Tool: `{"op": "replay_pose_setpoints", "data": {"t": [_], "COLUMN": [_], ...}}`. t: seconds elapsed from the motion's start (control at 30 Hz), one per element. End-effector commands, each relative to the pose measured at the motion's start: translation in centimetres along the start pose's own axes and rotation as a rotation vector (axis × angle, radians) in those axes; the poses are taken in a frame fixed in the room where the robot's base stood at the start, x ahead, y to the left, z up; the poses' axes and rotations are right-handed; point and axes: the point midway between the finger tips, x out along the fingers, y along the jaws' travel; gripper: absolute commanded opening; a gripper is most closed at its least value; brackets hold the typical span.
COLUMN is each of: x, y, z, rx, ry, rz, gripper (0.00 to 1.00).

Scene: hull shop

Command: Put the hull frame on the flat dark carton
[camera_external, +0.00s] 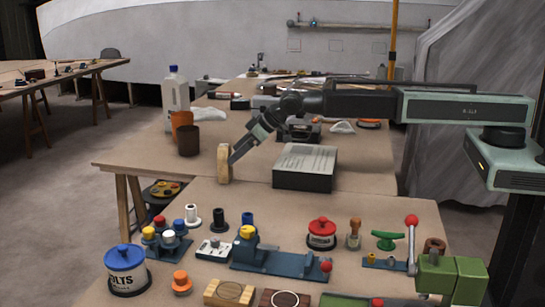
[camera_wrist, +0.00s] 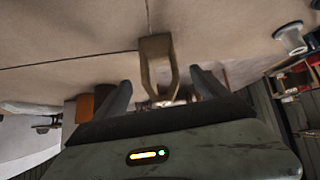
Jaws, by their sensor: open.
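The hull frame is a small tan wooden piece (camera_external: 223,163) standing upright near the front edge of the far table. In the wrist view my gripper (camera_wrist: 161,88) is open, with one finger on each side of the frame's lower part in the picture. I cannot tell whether they touch. The flat dark carton (camera_external: 290,181), with a printed pale top, sits right of the frame, apart from it.
A brown cup (camera_external: 189,141), an orange cup (camera_external: 181,120) and a white bottle (camera_external: 177,93) stand left behind the frame. The carton's top is clear.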

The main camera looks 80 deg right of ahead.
Motion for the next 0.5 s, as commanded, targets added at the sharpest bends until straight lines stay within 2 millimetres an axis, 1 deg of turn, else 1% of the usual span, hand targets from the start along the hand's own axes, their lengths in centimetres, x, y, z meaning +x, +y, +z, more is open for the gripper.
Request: {"op": "replay_pose_setpoints", "data": {"t": [0.07,0.17,0.27,0.4,0.5], "x": [0.0,0.1,0.9,2.9,2.9], "y": [-0.1,-0.1,-0.1,-0.1,-0.1], "z": [0.0,0.1,0.2,0.2,0.1], "rx": [0.052,0.072,0.071,0.070,0.069], "ry": [-0.009,-0.011,-0.011,-0.010,-0.010], "rz": [-0.001,-0.001,-0.001,-0.001,-0.001], "gripper": [0.84,0.84,0.84,0.84,0.84]}}
